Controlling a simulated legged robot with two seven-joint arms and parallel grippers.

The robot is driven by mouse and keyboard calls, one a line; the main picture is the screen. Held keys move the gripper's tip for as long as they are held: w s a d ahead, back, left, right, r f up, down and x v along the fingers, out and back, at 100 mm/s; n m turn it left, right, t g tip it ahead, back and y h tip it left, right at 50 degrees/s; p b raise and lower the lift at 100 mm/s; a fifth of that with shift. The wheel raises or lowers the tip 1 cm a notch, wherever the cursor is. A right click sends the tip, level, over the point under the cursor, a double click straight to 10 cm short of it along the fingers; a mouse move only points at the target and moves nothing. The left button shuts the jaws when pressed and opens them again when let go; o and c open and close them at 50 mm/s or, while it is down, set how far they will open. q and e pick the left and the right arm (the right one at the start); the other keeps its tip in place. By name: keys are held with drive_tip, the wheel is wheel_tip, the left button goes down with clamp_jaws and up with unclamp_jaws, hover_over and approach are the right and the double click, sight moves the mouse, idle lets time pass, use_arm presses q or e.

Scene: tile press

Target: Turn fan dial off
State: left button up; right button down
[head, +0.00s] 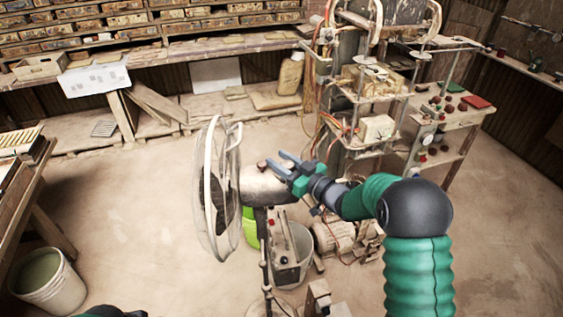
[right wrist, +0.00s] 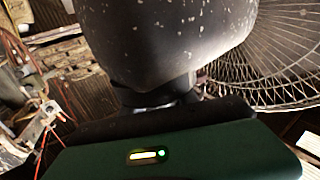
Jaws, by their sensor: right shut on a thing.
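The fan stands in the middle of the head view, its wire cage (head: 218,190) facing left and its pale, worn motor housing (head: 262,188) behind it. My right gripper (head: 278,166) reaches in from the right and meets the rear of the housing. It is shut on the fan dial (right wrist: 155,93), a dark round part under the speckled housing in the right wrist view; the fingers mostly hide it. The dial's setting cannot be read. The cage (right wrist: 275,60) also shows in the right wrist view. My left gripper is not in view.
A grey bucket (head: 300,236) and a motor (head: 334,236) stand on the floor behind the fan stand. A tall machine with wires and shelves (head: 372,128) stands at the back right. A white bucket (head: 55,290) is at the lower left. The floor left of the fan is clear.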

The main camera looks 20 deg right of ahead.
drive_tip(key=shift+n+g+y, duration=0.4)
drive_tip(key=shift+y, duration=0.1)
